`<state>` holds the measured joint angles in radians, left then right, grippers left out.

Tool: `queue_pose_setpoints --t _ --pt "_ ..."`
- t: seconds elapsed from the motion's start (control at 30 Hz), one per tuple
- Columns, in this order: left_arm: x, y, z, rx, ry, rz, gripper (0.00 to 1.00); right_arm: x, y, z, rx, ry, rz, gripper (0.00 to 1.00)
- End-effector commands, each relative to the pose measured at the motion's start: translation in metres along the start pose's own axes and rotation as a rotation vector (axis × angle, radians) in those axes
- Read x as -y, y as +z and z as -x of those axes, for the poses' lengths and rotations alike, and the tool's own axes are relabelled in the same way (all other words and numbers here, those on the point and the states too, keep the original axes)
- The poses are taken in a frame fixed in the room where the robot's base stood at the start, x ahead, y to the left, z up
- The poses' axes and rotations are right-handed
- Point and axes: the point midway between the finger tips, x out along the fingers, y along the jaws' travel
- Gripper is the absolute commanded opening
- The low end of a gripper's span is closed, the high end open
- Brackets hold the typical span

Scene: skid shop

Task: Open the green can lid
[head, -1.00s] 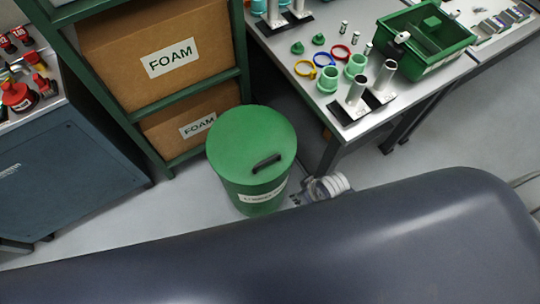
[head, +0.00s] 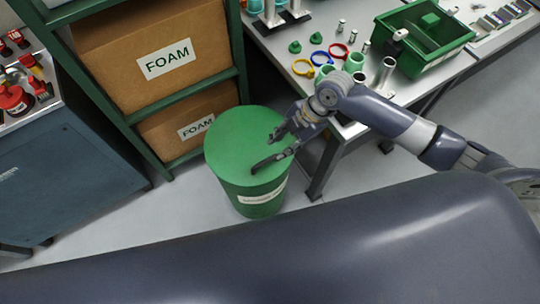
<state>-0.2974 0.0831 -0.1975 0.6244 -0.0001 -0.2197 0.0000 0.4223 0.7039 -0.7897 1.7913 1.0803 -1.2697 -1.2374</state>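The green can (head: 235,196) stands on the floor between the shelf and the table, with a white label on its front. Its round green lid (head: 232,140) sits flat on top, closed. A dark bar handle (head: 266,163) is on the lid's right part. My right gripper (head: 279,144) is over the right side of the lid, just above and beside the handle. Its fingers look spread, with nothing between them that I can make out. Whether a finger touches the handle is unclear. My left gripper is out of view.
A green shelf with FOAM boxes (head: 166,60) stands behind and left of the can. A table (head: 325,38) with rings, fittings and a green bin (head: 425,38) is at right, under my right arm. A blue cabinet (head: 70,175) is at far left. Floor left of the can is clear.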

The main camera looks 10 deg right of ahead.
Motion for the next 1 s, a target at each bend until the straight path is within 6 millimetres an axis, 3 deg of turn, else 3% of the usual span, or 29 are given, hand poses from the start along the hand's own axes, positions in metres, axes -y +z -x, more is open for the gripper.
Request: queue_pose_setpoints --t 0.2,0.4,0.83,0.87,1.0 --pt "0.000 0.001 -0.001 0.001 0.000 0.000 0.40 0.001 -0.001 -0.044 -0.002 -0.002 -0.004 0.31" --pt "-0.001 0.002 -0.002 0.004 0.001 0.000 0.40 0.000 0.000 -0.074 -0.001 -0.001 -0.003 0.31" --pt "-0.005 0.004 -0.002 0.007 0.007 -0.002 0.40 0.000 0.000 -0.086 0.001 0.001 -0.003 0.31" --pt "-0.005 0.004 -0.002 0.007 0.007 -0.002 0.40 0.000 0.000 -0.086 0.001 0.001 -0.003 0.29" --pt "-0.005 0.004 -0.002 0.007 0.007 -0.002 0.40 0.000 0.000 -0.085 0.001 0.001 -0.003 0.00"
